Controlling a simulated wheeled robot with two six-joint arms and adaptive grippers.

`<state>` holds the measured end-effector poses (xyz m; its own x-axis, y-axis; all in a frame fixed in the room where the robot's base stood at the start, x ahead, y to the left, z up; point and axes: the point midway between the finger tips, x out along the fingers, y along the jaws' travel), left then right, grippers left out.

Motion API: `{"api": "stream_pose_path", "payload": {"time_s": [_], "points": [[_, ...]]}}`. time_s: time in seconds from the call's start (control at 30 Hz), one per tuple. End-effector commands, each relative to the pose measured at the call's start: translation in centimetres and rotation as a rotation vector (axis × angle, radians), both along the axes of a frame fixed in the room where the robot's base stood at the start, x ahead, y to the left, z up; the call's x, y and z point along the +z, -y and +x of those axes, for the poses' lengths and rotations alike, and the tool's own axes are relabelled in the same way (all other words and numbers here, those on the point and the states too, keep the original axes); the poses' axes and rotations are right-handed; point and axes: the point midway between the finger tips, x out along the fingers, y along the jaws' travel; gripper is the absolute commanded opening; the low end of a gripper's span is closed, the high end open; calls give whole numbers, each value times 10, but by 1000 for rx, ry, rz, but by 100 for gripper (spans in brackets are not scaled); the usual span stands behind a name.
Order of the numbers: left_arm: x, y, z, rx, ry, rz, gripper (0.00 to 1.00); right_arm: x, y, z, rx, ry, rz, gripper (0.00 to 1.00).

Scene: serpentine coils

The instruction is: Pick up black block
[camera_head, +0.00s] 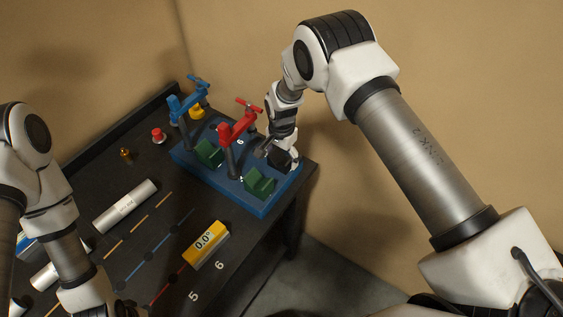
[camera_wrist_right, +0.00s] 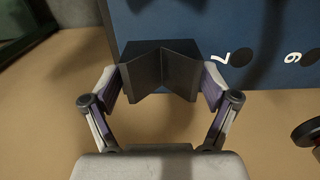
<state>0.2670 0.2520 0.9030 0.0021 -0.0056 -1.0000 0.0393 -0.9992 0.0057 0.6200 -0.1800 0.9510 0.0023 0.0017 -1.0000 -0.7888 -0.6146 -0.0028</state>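The black block (camera_wrist_right: 160,68), with a V-shaped notch, sits between the two fingers of my right gripper (camera_wrist_right: 161,85) in the right wrist view. The finger pads appear to touch it on both sides, so the gripper looks shut on it. In the head view the black block (camera_head: 281,158) is at the far right end of the blue board (camera_head: 258,209), partly hidden by my right gripper (camera_head: 278,156). I cannot tell whether it rests on the board or is just above it. My left arm is at the left; its gripper is not visible.
Two green blocks (camera_head: 260,182) (camera_head: 209,152) stand on the board beside a red clamp (camera_head: 238,128) and a blue clamp (camera_head: 186,104). A yellow display box (camera_head: 206,245) and a silver cylinder (camera_head: 125,206) lie on the black table (camera_head: 170,190). The wall is close behind.

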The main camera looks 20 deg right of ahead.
Motion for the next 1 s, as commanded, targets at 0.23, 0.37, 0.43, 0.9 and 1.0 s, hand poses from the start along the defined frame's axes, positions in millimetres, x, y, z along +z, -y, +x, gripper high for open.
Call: {"api": "stream_pose_path", "payload": {"time_s": [0.23,0.37,0.43,0.9,1.0], "points": [[0,0,0,0,0,0,40,0,0,-1,0,-1,0,14],[0,0,0,0,0,0,40,-1,0,-1,0,-3,0,13],[0,0,0,0,0,0,40,-1,0,-1,0,-4,0,13],[27,0,0,0,0,0,40,55,0,0,1,1,-1,13],[24,0,0,0,0,0,40,68,0,0,1,1,0,13]]}}
